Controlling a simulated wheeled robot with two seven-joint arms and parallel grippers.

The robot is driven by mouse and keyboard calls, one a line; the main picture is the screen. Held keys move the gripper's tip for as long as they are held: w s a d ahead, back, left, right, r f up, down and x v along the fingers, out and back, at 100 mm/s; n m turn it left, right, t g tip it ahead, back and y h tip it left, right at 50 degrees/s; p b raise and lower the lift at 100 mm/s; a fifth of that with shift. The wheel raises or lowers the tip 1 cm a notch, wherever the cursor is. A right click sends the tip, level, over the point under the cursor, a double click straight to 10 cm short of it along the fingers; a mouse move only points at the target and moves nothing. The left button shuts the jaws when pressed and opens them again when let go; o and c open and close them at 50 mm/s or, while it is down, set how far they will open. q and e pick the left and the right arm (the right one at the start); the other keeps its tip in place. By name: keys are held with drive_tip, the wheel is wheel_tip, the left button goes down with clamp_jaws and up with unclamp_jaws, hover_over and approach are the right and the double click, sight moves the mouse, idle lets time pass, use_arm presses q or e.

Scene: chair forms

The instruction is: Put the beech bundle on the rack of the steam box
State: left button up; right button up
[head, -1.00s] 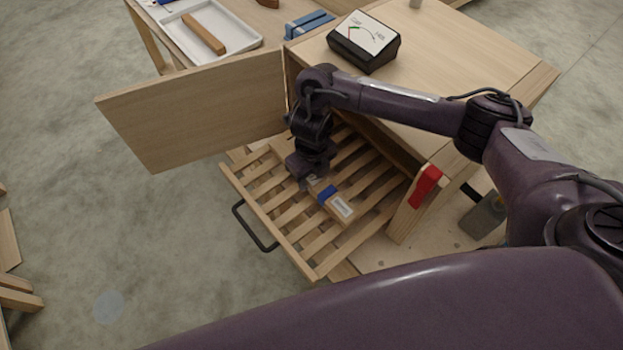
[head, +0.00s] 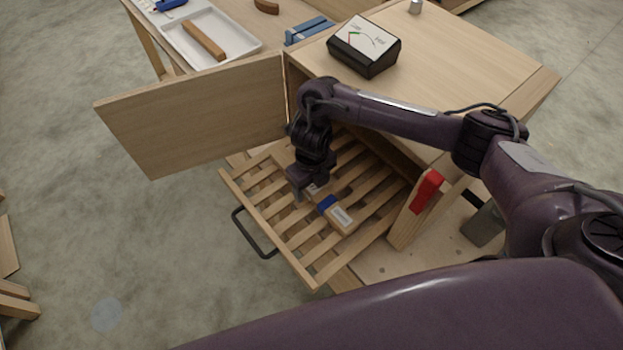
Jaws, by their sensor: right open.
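The beech bundle (head: 341,218), pale wood with a blue band and a white label, lies on the slatted rack (head: 308,273). The rack is pulled out of the front of the wooden steam box (head: 450,62), whose door (head: 195,115) stands open to the left. My right gripper (head: 308,194) is open, pointing down just above the far left end of the bundle. It hides that end, and I cannot tell whether its fingers touch the bundle. My left gripper is out of view.
A black meter (head: 364,45) sits on top of the box. A red clamp-like part (head: 427,191) is at the box's front right edge. Behind the door, a table holds a white tray (head: 243,44) with a wooden strip. A black handle (head: 252,236) sticks out from the rack.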

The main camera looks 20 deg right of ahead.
drive_tip(key=shift+r, duration=0.4)
wheel_tip(320, 180, up, 11)
drive_tip(key=p, duration=0.2)
drive_tip(key=shift+r, duration=0.2)
